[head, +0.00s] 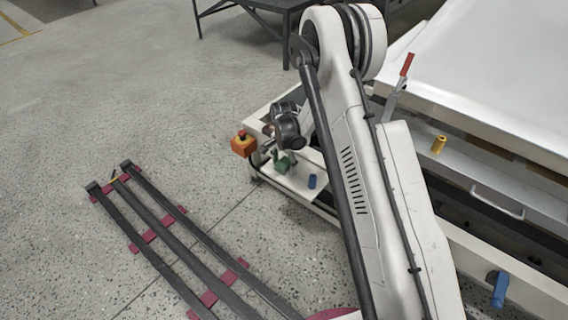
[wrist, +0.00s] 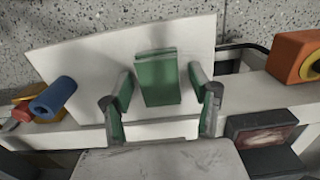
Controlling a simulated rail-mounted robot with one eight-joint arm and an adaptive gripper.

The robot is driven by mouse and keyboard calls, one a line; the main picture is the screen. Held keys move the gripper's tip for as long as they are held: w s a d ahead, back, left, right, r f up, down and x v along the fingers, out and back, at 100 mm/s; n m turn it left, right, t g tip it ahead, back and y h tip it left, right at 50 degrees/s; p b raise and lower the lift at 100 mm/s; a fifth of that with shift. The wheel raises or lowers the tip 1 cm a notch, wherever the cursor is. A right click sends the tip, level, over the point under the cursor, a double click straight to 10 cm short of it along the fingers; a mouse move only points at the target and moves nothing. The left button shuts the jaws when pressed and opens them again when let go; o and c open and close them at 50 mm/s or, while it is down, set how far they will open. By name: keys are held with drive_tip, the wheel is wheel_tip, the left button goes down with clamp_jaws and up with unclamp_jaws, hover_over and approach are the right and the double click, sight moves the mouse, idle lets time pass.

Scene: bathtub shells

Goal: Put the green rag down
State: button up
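The green rag (wrist: 157,78) shows in the wrist view as a folded, block-like green piece on a white board. My gripper (wrist: 162,85) has its two fingers apart, one on each side of the rag, with a visible gap on both sides. The inner faces of the fingers also look green. In the head view the green rag (head: 284,164) shows small on the white shelf, just below the dark end of my arm. My fingertips are hard to make out there.
A blue cylinder (wrist: 52,98) lies left of the rag, with yellow and red pieces beyond it. An orange box (wrist: 291,57) stands to the right; its red button shows in the head view (head: 241,135). Dark rails (head: 165,235) lie on the floor at left.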

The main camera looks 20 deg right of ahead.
wheel_tip(320, 180, up, 13)
drive_tip(key=p, duration=0.4)
wheel_tip(320, 180, up, 14)
drive_tip(key=n+t, duration=0.2)
drive_tip(key=n, duration=0.1)
hover_over(284, 162)
drive_tip(key=s, duration=0.5)
drive_tip(key=s+r+n+t, duration=0.1)
drive_tip(key=s+r+n, duration=0.1)
drive_tip(key=s+r, duration=0.75)
drive_tip(key=s+r+n+t, duration=0.2)
drive_tip(key=s+n, duration=0.1)
drive_tip(key=s, duration=0.7)
drive_tip(key=s+r+n+t, duration=0.2)
drive_tip(key=s+r, duration=0.1)
drive_tip(key=s, duration=0.8)
drive_tip(key=shift+s+r+n, duration=0.15)
drive_tip(key=shift+r+n, duration=0.15)
drive_tip(key=shift+n, duration=0.1)
drive_tip(key=shift+r, duration=0.1)
